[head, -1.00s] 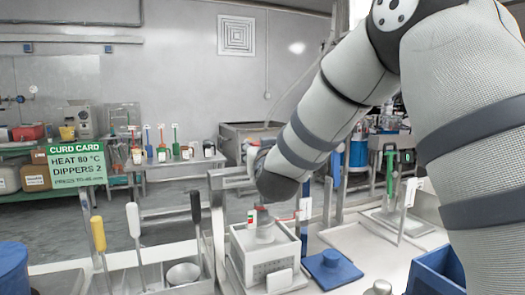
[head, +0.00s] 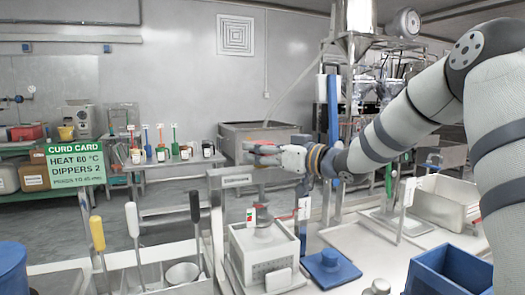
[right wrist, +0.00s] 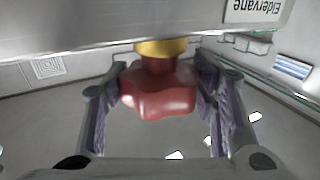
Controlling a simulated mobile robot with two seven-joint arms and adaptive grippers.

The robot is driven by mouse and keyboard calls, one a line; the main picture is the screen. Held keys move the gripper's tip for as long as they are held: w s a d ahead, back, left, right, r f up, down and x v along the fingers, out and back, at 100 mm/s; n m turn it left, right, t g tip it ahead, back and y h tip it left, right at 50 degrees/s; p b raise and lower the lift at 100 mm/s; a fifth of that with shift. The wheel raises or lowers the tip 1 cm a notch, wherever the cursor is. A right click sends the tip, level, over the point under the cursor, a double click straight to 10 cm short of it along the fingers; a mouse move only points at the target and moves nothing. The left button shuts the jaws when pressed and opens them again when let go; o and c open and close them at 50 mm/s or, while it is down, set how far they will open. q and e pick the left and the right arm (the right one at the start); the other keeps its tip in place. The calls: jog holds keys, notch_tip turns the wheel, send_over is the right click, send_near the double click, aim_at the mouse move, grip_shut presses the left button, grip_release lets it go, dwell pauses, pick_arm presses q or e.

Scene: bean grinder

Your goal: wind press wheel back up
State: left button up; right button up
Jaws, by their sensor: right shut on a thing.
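The press wheel (right wrist: 158,92) is a red lobed knob below a gold collar (right wrist: 160,48) in the right wrist view. My right gripper (right wrist: 160,105) has its two padded fingers on either side of the knob and is shut on it. In the head view my right gripper (head: 266,154) is at the top of the grey press frame (head: 216,215), reaching in from the right; the wheel is mostly hidden there. Below stands a white perforated box (head: 262,262) with a pale round piece at its top. My left gripper is not in view.
A blue bin (head: 450,272) is at the lower right. Long-handled tools, one yellow (head: 98,233), stand at the left by a green curd card (head: 76,164). A tall blue post (head: 333,125) rises behind my arm.

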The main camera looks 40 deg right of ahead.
jog(key=shift+r+y, duration=0.25)
jog(key=shift+y, duration=0.05)
jog(key=o, duration=1.2)
jog(key=shift+n, duration=0.3)
jog(key=shift+c, duration=0.2)
jog(key=shift+f, duration=0.1)
jog(key=shift+f, duration=0.1)
jog(key=shift+s+d+f, duration=0.1)
jog(key=shift+s, duration=0.3)
jog(key=s+d, duration=0.2)
jog(key=s, duration=0.9)
jog(key=shift+r, duration=0.2)
jog(key=shift+d, duration=0.1)
